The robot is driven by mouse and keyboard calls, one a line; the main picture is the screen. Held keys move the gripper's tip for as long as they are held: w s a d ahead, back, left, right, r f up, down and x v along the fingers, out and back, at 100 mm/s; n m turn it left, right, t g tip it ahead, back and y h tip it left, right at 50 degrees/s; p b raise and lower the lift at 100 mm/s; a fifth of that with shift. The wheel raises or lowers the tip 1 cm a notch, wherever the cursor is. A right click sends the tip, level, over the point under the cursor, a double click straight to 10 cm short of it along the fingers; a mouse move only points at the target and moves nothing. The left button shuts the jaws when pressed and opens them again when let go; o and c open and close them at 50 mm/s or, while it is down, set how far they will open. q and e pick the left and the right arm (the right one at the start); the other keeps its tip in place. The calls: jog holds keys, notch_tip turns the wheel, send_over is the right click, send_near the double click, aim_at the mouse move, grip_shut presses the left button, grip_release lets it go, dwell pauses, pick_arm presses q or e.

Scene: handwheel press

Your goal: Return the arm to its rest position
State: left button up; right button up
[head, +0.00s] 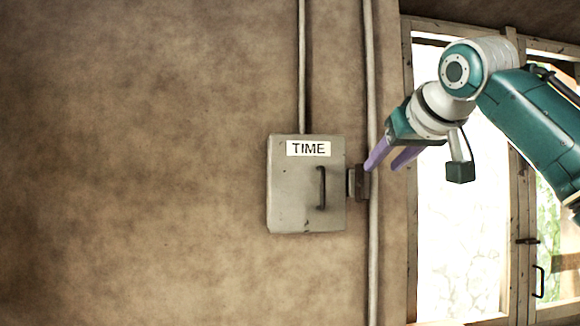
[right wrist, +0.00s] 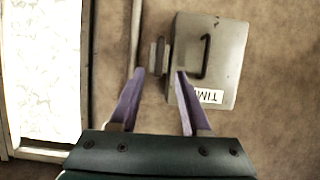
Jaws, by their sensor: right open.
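My right gripper (head: 382,167) is open and empty, its two purple fingers pointing down and left at the right side of a grey wall box labelled TIME (head: 284,190). In the right wrist view the gripper (right wrist: 160,73) has its fingertips apart, just short of the small dark side piece (right wrist: 158,55) on the box's edge. That side piece (head: 360,184) also shows in the head view, close below a fingertip; I cannot tell whether they touch. The box (right wrist: 222,65) appears upside down in the right wrist view. My left gripper is not in view.
A dark handle (head: 321,188) stands out from the box front. Vertical pipes (head: 371,270) run along the wall beside and above the box. A bright window or door (head: 455,260) with a wooden frame is at right. The wall at left is bare.

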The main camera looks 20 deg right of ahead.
jog(key=shift+w, duration=0.1)
jog(key=s+a+f+n+g+y, duration=0.1)
jog(key=s+a+f, duration=0.25)
jog(key=f, duration=0.45)
jog(key=s+a+f+n+g, duration=0.1)
jog(key=s+a+f+g, duration=0.2)
jog(key=f, duration=0.5)
jog(key=s+a+f+n+y, duration=0.1)
jog(key=s+a+f, duration=0.2)
jog(key=s+f, duration=0.3)
jog(key=s+a+f+g, duration=0.1)
jog(key=s+a+f, duration=0.1)
jog(key=s+f, duration=0.2)
jog(key=s+a+f+n+g+y, duration=0.1)
jog(key=s+f, duration=0.3)
jog(key=s, duration=0.6)
jog(key=s+a+f+g, duration=0.3)
jog(key=s+f, duration=0.1)
jog(key=s, duration=0.4)
jog(key=shift+a+n, duration=0.3)
jog(key=shift+a, duration=0.05)
jog(key=shift+f, duration=0.1)
